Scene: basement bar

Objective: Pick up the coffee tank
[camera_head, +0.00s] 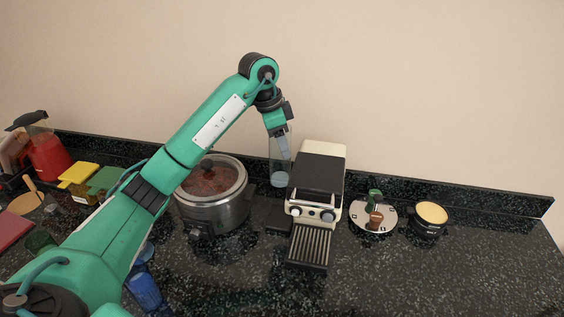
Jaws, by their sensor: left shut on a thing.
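The coffee tank (279,175) is a clear, see-through container with a bluish lower part, behind and to the left of the coffee machine (320,172). The machine is cream and black, with knobs on its front and a slatted drip tray. My left gripper (284,150) reaches down from above, shut on the coffee tank at its upper part. The tank looks roughly upright. Whether its base touches anything is hard to tell. My right gripper is not in view.
A steel slow cooker (215,203) with a glass lid stands left of the machine, partly behind my arm. A round white plate (359,216) with small items and a black bowl (430,218) stand right. The front right counter (450,280) is clear.

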